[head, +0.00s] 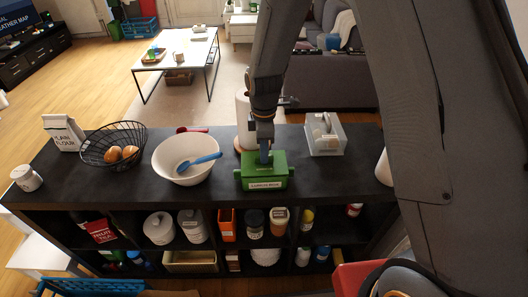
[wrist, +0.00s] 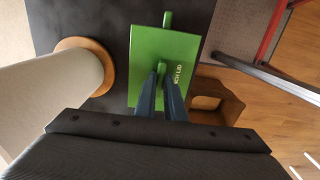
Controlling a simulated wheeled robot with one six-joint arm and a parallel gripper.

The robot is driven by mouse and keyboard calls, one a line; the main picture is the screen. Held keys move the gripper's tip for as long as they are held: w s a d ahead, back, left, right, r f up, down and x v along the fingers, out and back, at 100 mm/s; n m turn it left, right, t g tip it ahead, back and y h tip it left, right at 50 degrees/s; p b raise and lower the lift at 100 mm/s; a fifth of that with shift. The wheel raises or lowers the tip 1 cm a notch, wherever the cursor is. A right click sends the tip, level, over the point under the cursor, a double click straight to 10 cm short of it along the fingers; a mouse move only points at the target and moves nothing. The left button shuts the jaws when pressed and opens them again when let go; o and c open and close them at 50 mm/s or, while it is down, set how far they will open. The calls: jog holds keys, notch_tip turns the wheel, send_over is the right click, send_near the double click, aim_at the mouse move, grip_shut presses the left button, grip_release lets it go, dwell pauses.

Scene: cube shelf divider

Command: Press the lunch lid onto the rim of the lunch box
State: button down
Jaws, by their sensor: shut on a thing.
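The green lunch box (head: 264,183) stands upright on the black shelf top, with a pale label on its front. The green lunch lid (head: 280,158) lies over the top of the box, roughly lined up with it. In the wrist view the lid (wrist: 150,45) shows from above, with white lettering on its right. My gripper (head: 264,156) is over the middle of the lid, pointing down. Its fingers (wrist: 162,72) are shut on the lid's small raised handle. The lid hides the box's rim, so I cannot tell whether the lid is fully seated.
A white bowl (head: 171,157) with a blue spoon (head: 200,161) stands left of the box. A paper roll on a wooden base (wrist: 103,50) is close behind the box. A grey caddy (head: 326,141) stands to the right. A wire basket (head: 97,151) is farther left.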

jog(key=shift+f, duration=0.25)
jog(key=c, duration=1.8)
grip_release()
jog(key=shift+o, duration=0.2)
jog(key=shift+r, duration=0.1)
jog(key=shift+r+p, duration=1.65)
jog(key=shift+r, duration=0.85)
notch_tip(320, 180, up, 8)
jog(key=b, duration=0.3)
jog(key=s+d+f+m+t+b, duration=0.1)
jog(key=s+d+f+m+b, duration=0.1)
jog(key=s+d+m, duration=1.2)
jog(key=s+m+b, duration=0.1)
jog(key=m, duration=0.3)
jog(key=shift+s+d+f, duration=0.25)
jog(key=shift+d+f, duration=0.1)
jog(key=shift+d, duration=0.05)
